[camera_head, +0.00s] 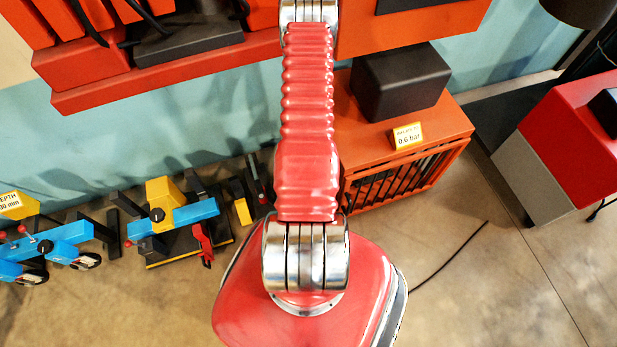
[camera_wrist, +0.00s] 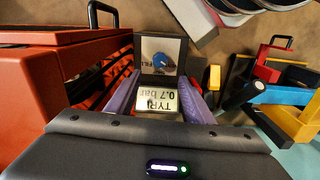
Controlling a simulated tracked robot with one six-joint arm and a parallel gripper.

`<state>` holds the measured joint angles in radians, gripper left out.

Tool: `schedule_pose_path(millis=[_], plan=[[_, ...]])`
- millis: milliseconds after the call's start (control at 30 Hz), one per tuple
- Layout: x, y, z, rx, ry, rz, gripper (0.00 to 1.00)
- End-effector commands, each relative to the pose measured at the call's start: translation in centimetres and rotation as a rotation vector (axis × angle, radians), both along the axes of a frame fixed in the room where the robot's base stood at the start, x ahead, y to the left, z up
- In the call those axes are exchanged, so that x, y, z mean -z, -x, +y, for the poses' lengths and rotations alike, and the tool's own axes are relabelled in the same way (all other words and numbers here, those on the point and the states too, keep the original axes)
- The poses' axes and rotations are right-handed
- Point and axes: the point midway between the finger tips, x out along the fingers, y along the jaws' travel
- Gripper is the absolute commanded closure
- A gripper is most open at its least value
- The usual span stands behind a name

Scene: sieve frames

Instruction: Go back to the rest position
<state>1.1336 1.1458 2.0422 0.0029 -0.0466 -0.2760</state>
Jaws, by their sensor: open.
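My gripper (camera_wrist: 158,92) shows in the wrist view as two purple fingers standing apart, beyond a dark padded housing with a small lit display. A white label with upside-down text, "TYRE" and "0.7 bar" (camera_wrist: 157,101), shows between the fingers. Behind it is a dark square panel with a blue shape (camera_wrist: 160,58). I cannot tell how far the label is from the fingers, but nothing looks gripped. In the head view my red ribbed arm runs up to the top edge, and the gripper is out of the picture.
An orange slatted cabinet (camera_head: 440,165) carries a black box (camera_head: 400,80) and a "0.6 bar" label (camera_head: 408,136). Orange shelving (camera_head: 190,75) spans the upper left. Blue and yellow equipment (camera_head: 180,215) stands at left. A red and grey box (camera_head: 560,150) is at right. The floor at lower right is mostly clear, with one black cable (camera_head: 450,257).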

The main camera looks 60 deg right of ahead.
Motion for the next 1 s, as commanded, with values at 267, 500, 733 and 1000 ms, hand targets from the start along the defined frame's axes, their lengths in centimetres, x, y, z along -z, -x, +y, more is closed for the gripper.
schedule_pose_path(millis=[267, 500, 733, 1000], plan=[[0.0, 0.0, 0.0, 0.0, 0.0, 0.0, 0.52], [0.0, 0.1, 0.1, 0.008, -0.004, 0.003, 0.52], [-0.1, 1.3, 2.9, 0.046, -0.1, 0.049, 0.52], [-3.4, 2.7, 6.5, 0.088, -0.225, 0.119, 0.52]])
